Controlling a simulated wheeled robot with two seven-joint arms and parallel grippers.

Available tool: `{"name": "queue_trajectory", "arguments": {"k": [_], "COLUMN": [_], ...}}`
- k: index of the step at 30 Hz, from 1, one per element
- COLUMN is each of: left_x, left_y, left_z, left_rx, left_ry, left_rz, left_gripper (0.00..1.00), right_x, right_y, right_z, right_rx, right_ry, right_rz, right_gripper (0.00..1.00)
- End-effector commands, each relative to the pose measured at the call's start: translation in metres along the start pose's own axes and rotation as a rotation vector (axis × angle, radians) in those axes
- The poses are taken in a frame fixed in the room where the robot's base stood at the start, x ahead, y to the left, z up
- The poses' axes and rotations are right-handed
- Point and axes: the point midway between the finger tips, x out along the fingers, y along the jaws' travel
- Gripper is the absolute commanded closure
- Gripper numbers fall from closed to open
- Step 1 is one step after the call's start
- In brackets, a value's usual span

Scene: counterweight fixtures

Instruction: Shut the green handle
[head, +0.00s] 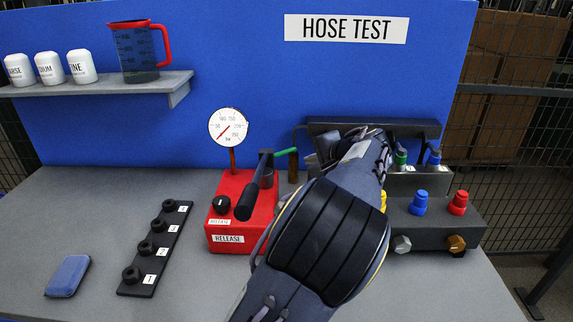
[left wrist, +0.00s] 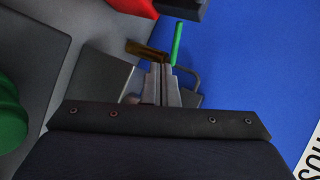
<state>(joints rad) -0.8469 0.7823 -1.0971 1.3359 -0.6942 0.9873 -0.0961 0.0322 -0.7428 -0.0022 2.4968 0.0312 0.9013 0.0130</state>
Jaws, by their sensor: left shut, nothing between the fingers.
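The green handle (head: 286,153) is a thin bar beside a brown fitting (head: 293,167), just right of the red pump in the head view. In the left wrist view the green handle (left wrist: 177,43) runs away from near my fingertips, and the brown fitting (left wrist: 146,50) lies just left of it. My left gripper (head: 322,152) is to the right of the handle in the head view, partly hidden by my own arm. In the left wrist view my left gripper (left wrist: 161,68) is shut and empty, its tips close to the handle; I cannot tell whether they touch. My right gripper is out of view.
The red pump (head: 228,197) with its black lever and gauge (head: 228,127) stands left of the handle. A dark block (head: 440,216) with coloured caps is on the right. A black strip (head: 153,250) and a blue case (head: 68,276) lie left. The blue board (head: 250,65) rises behind.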

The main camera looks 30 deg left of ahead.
Motion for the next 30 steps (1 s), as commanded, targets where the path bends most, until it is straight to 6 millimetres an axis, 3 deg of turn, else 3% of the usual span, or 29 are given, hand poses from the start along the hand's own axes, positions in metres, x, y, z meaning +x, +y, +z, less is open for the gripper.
{"name": "queue_trajectory", "arguments": {"k": [3,7,21,30], "left_x": [-0.008,0.001,0.095,0.121], "left_y": [-0.003,-0.005,-0.011,-0.029], "left_z": [0.000,0.000,0.001,-0.001], "left_rx": [0.022,0.025,0.022,0.023], "left_ry": [0.002,-0.002,-0.003,0.001], "left_rz": [-0.041,-0.044,-0.043,-0.042], "left_gripper": [1.00,1.00,1.00,1.00], "right_x": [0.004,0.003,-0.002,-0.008], "right_y": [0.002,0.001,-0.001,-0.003], "right_z": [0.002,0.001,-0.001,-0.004], "right_rx": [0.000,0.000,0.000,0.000], "right_ry": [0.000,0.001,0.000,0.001], "right_rz": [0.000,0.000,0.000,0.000], "right_gripper": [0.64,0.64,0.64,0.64]}}
